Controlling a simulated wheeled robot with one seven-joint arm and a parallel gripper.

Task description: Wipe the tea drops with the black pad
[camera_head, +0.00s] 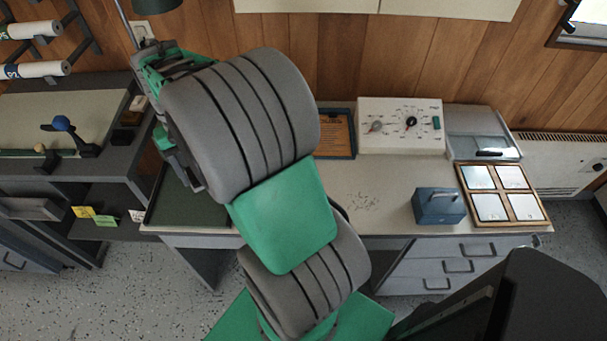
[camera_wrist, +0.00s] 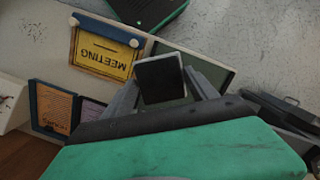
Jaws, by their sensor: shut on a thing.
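The tea drops (camera_head: 363,202) show as a patch of small dark specks on the pale desk top (camera_head: 395,185), left of the blue box. In the wrist view my gripper (camera_wrist: 162,82) is shut on the black pad (camera_wrist: 160,78), a dark rectangular block between the two grey fingers. The pad is held above the desk's left part, apart from the drops.
A blue handled box (camera_head: 438,206) and a wooden tray with several pale tiles (camera_head: 541,214) stand right of the drops. A white dial box (camera_head: 400,125) and framed notice (camera_head: 337,133) line the back. A yellow MEETING sign (camera_wrist: 103,52) is near my gripper.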

